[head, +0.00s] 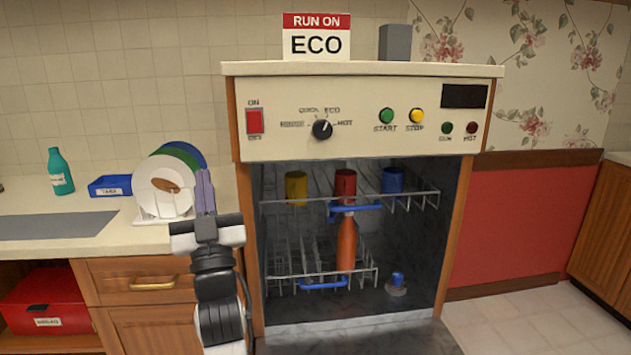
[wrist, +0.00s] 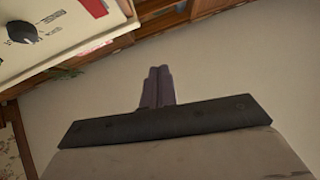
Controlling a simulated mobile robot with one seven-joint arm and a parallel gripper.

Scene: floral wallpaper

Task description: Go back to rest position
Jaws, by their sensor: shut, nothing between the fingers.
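My gripper (head: 205,192) is in the head view, left of the open dishwasher (head: 362,120) and in front of the plates. Its purple-grey fingers point up and lie together with nothing between them. In the wrist view the closed fingers (wrist: 158,88) point toward a plain pale surface. My arm reaches up from the bottom of the head view. The gripper touches nothing that I can make out.
A dish rack (head: 150,218) with several plates stands on the counter behind my gripper. The dishwasher racks hold a yellow cup (head: 296,188), a red cup (head: 345,184), a blue cup (head: 394,180) and an orange bottle (head: 347,243). Its lowered door (head: 400,337) lies at the front.

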